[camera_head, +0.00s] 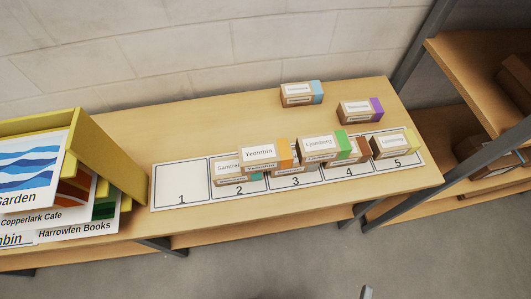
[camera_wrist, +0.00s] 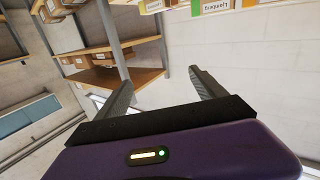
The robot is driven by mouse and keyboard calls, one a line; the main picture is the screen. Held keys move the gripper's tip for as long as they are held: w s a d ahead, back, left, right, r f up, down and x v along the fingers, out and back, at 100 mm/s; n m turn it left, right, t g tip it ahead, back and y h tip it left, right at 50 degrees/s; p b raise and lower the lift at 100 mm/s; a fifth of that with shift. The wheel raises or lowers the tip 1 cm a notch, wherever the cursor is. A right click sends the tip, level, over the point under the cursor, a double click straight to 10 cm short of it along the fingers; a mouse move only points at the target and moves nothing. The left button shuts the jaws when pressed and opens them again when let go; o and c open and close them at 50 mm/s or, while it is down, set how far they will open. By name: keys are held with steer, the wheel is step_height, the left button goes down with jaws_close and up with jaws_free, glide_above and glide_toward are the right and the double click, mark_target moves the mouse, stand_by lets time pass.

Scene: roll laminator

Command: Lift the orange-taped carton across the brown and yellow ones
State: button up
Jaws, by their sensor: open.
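The orange-taped carton (camera_head: 264,155), labelled Yeombin, appears raised over slots 2 and 3 in the head view, overlapping a teal-taped carton (camera_head: 227,167). A sliver of its orange tape shows at the top of the wrist view (camera_wrist: 249,3). The brown-taped carton (camera_head: 362,149) is at slot 4, partly hidden by a green-taped carton (camera_head: 324,147). The yellow-taped carton (camera_head: 394,144) is at slot 5, its top clear. My gripper (camera_wrist: 160,76) is open and empty, apart from the cartons, which lie at the wrist view's top edge.
A light-blue-taped carton (camera_head: 302,94) and a purple-taped carton (camera_head: 360,111) stand at the back of the table (camera_head: 200,118). Slot 1 on the numbered strip (camera_head: 180,186) is empty. A yellow box of signs (camera_head: 105,150) stands left. Shelves (camera_head: 470,80) stand at right.

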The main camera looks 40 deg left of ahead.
steer(key=w+a+g+y+p, duration=0.1)
steer(key=w+a, duration=0.6)
steer(key=a, duration=0.2)
steer(key=w+a+n+g+y, duration=0.1)
steer(key=w+a, duration=0.7)
steer(key=a, duration=0.1)
steer(key=w+a+g+p, duration=0.1)
steer(key=w+a, duration=0.6)
steer(key=a, duration=0.2)
steer(key=shift+w+a+f+n+g+y+p, duration=0.3)
steer(key=shift+f+y, duration=0.1)
steer(key=a+r+m+g+h+p, duration=0.1)
steer(key=a+m+g, duration=0.1)
steer(key=a, duration=0.6)
steer(key=a+r+m+g+h, duration=0.1)
steer(key=a+m+h, duration=0.15)
steer(key=a, duration=0.55)
steer(key=m+g+h, duration=0.7)
steer(key=m, duration=0.1)
glide_above(263, 152)
steer(key=s+a, duration=0.2)
steer(key=f, duration=0.4)
steer(key=shift+w+f, duration=0.15)
steer(key=shift+w, duration=0.05)
steer(key=shift+s+d+f+m, duration=0.1)
steer(key=shift+s+d+m, duration=0.15)
steer(key=shift+m, duration=0.2)
steer(key=shift+p+x, duration=1.2)
steer(key=shift+x, duration=2.7)
steer(key=c, duration=1.6)
